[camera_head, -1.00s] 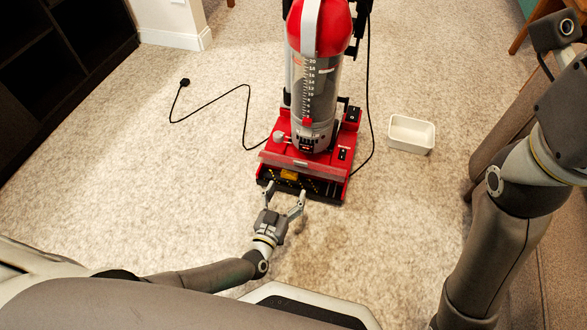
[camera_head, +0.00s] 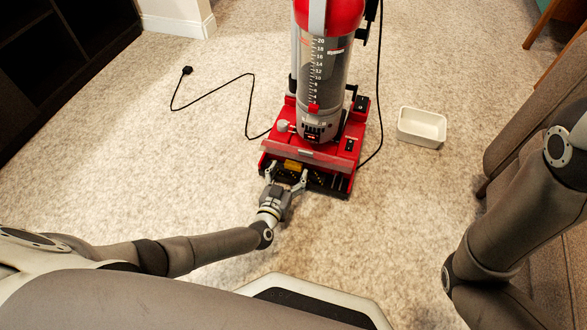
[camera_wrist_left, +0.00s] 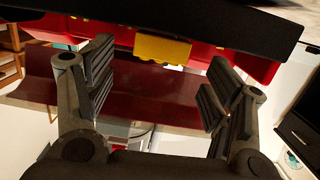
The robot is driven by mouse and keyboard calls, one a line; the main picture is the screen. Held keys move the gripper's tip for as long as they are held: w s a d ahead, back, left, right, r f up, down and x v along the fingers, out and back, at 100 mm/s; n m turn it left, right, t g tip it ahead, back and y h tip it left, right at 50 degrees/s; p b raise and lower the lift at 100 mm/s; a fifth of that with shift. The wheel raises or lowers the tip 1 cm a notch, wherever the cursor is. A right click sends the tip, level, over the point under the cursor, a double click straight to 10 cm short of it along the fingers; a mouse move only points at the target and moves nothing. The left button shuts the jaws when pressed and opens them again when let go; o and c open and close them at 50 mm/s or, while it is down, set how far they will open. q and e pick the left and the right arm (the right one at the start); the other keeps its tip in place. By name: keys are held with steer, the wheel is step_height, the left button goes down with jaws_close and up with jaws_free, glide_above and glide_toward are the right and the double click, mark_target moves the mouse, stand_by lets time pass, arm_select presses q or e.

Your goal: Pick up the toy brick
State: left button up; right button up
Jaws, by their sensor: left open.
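A small yellow block (camera_head: 292,165), which looks like the toy brick, sits at the front of the red vacuum cleaner's floor head (camera_head: 318,158). In the left wrist view the yellow block (camera_wrist_left: 162,47) shows beyond and between the two fingers, near the top, against the red housing. My left gripper (camera_head: 286,174) is open, with its fingers reaching to the front edge of the floor head, on either side of the block. The fingers (camera_wrist_left: 160,92) hold nothing. My right gripper is out of view.
A white open bin (camera_head: 422,128) stands on the carpet to the right of the vacuum. A black power cord with a plug (camera_head: 187,70) lies to the left. A dark shelf (camera_head: 50,60) stands at the far left and a brown sofa (camera_head: 520,120) at the right.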

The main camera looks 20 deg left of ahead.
mark_target(294, 166)
arm_select(q)
steer(key=shift+w+f+b, duration=0.25)
steer(key=shift+w+b, duration=0.45)
steer(key=shift+w, duration=0.55)
steer(key=c, duration=0.9)
